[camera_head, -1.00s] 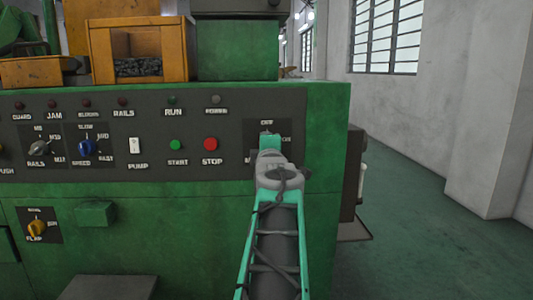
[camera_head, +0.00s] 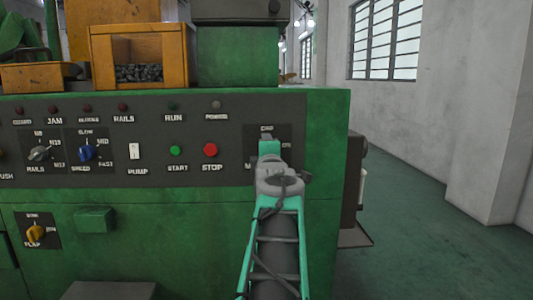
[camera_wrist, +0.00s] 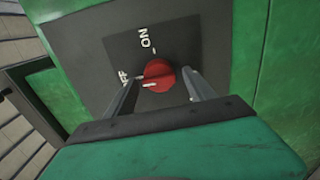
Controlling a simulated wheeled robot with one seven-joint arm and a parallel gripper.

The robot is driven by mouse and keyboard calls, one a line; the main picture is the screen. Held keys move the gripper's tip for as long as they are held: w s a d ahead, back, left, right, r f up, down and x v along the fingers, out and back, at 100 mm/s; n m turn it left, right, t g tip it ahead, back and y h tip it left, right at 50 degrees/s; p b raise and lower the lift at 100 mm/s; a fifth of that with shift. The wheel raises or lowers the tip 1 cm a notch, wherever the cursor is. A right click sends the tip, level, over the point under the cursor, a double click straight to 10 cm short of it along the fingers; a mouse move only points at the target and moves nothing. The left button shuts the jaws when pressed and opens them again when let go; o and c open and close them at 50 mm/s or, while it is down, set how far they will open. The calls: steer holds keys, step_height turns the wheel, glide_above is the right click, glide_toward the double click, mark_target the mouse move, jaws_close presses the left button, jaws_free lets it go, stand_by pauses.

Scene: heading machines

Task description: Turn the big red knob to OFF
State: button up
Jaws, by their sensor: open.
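The big red knob (camera_wrist: 160,75) shows in the wrist view on a dark square plate (camera_wrist: 115,45). White ON lettering (camera_wrist: 145,38) is above it in that picture, and the OFF lettering (camera_wrist: 125,77) is to its left, partly covered by a finger. A white mark shows on the knob's lower left; its exact setting is hard to tell. My gripper (camera_wrist: 160,72) is open, with one finger on each side of the knob. I cannot tell whether the fingers touch it. In the head view my gripper (camera_head: 269,146) hides the knob.
The green machine's control panel (camera_head: 230,120) carries a red STOP button (camera_head: 210,150), a green START button (camera_head: 175,151), a white PUMP switch (camera_head: 134,151) and a blue speed knob (camera_head: 86,152) left of my gripper. Open floor (camera_head: 420,220) lies to the right.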

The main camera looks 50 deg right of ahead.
steer(key=p+v, duration=0.1)
steer(key=v, duration=0.7)
